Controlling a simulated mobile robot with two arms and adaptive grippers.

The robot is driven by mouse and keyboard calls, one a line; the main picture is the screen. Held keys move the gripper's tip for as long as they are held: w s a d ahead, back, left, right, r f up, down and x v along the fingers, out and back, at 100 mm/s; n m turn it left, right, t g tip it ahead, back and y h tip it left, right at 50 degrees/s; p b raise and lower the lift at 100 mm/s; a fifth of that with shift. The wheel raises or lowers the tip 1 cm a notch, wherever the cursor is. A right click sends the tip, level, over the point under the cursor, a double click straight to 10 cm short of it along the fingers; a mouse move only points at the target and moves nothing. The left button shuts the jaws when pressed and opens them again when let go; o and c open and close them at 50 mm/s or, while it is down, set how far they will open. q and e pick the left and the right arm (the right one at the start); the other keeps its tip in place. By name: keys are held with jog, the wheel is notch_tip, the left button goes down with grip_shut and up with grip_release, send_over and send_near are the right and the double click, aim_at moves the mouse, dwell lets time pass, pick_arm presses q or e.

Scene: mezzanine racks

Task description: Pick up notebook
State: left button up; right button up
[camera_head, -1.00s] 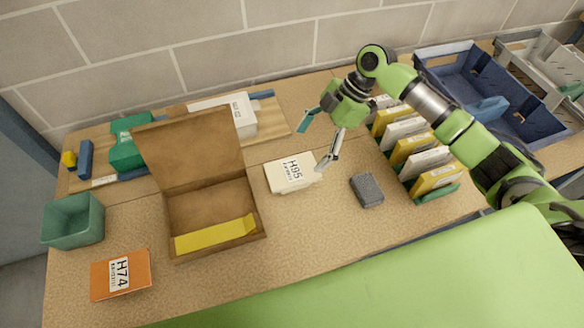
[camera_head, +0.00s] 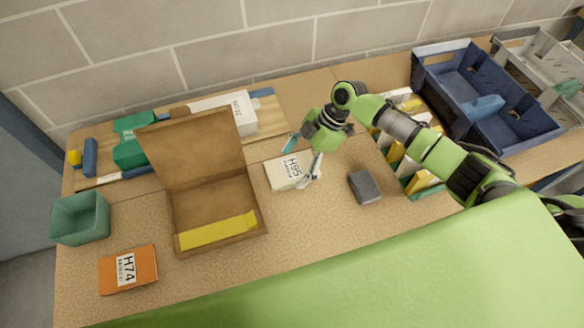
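A cream, flat, book-like item labelled H95 (camera_head: 283,174) lies on the table to the right of the open brown box. An orange flat item labelled H74 (camera_head: 143,273) lies at the front left; either could be the notebook. My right gripper (camera_head: 300,165) is open, its two fingers spread apart over and beside the cream item. One finger is near its far edge and the other overlaps its right edge in the view; I cannot tell whether they touch it. My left gripper is not in view.
An open brown box (camera_head: 182,216) with a yellow piece stands left of the cream item. A grey block (camera_head: 365,187) lies to the right. A teal bin (camera_head: 80,217) is at left; a blue crate (camera_head: 430,76) is at the back right. The front middle is clear.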

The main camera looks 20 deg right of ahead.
jog(key=c, duration=0.8)
jog(key=shift+c, duration=0.2)
jog(key=shift+r, duration=0.15)
